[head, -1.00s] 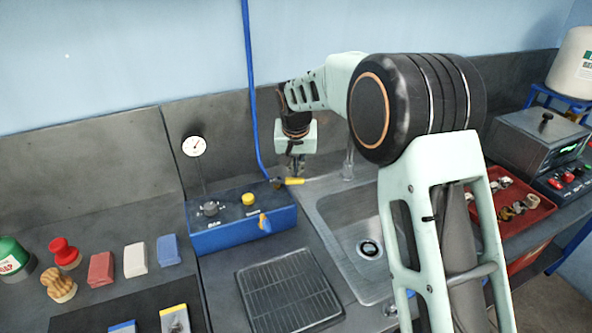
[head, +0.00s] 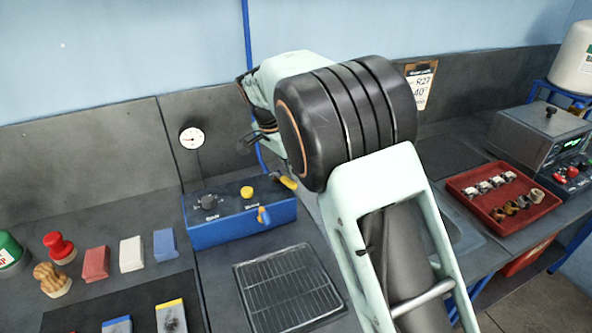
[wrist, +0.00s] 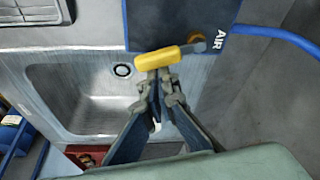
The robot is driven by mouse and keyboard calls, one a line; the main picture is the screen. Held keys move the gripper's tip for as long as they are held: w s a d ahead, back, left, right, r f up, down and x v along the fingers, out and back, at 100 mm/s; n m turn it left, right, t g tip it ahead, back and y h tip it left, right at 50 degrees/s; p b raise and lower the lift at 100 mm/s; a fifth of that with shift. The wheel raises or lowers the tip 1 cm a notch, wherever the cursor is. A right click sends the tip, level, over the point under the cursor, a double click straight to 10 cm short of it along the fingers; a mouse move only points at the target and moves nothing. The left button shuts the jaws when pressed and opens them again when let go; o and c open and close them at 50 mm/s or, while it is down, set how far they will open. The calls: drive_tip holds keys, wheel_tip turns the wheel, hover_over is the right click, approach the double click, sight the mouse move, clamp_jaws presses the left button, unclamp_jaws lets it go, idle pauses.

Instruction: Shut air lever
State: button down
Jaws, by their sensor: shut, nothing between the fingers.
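The air lever (wrist: 165,57) has a yellow handle and a grey stem, beside the AIR lettering of the blue box (wrist: 180,20) in the wrist view. In the head view, the yellow lever (head: 287,183) slopes down to the right at the box's (head: 240,220) back right corner. My gripper (wrist: 158,84) is shut and empty. Its tips are right by the handle in the wrist view; I cannot tell whether they touch it.
A blue hose (wrist: 275,38) runs to the box. A metal sink (wrist: 80,90) lies beside it. A pressure gauge (head: 191,138) stands behind the box, and a drain grid (head: 285,288) lies in front. A red tray (head: 503,194) with small parts sits right.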

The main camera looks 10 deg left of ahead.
drive_tip(key=m, duration=0.1)
drive_tip(key=s+m, duration=0.1)
drive_tip(key=shift+s+a+m+g+h, duration=0.1)
drive_tip(key=shift+a+m+g+h, duration=0.2)
drive_tip(key=shift+s, duration=0.15)
drive_tip(key=shift+s+a, duration=0.1)
drive_tip(key=shift+a, duration=0.05)
idle(0.4)
